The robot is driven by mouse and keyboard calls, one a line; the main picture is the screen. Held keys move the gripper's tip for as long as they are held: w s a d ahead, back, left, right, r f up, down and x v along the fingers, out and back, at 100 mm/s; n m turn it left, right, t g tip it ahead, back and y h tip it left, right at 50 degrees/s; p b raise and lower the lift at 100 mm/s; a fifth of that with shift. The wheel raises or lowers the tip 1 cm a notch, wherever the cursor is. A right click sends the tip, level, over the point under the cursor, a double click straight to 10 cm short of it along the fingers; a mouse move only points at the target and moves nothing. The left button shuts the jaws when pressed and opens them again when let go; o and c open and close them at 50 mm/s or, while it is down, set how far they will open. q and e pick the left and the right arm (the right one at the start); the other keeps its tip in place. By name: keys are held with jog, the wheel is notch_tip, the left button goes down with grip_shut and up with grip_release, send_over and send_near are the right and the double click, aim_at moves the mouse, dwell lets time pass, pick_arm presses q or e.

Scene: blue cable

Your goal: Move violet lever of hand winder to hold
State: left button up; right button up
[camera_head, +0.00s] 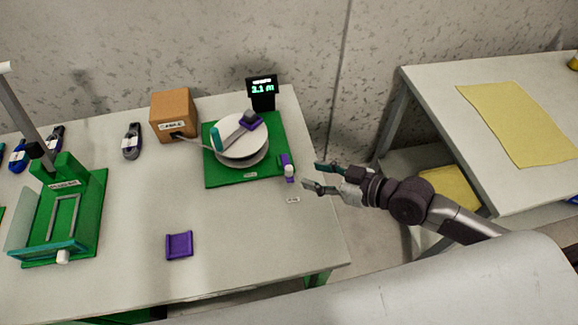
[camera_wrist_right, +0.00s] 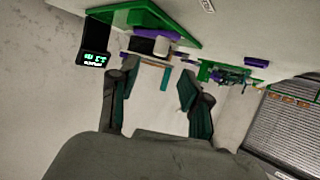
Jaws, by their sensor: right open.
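The hand winder stands on a green base (camera_head: 218,179) at the back right of the table, with a white reel (camera_head: 234,150), a grey crank and a teal handle (camera_head: 215,138). The violet lever (camera_head: 285,160) with a white knob (camera_head: 289,170) is at the base's right edge. My right gripper (camera_head: 312,175) is open and empty, just right of the lever and apart from it, beyond the table's right edge. In the right wrist view its two fingers (camera_wrist_right: 158,98) are spread with nothing between them. My left gripper is not in view.
A black display (camera_head: 262,93) stands behind the winder. A cardboard cable box (camera_head: 173,113) is left of it. A violet block (camera_head: 179,245) lies at the table front, and a green fixture (camera_head: 88,215) stands at left. The table's middle is clear. Another table (camera_head: 440,105) is at right.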

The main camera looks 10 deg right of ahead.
aim_at(291, 169)
jog(key=x, duration=0.8)
jog(key=shift+w+a+f+p, duration=0.15)
jog(key=shift+w+a+p, duration=0.1)
jog(key=shift+p, duration=0.1)
jog(key=shift+d, duration=0.1)
grip_shut()
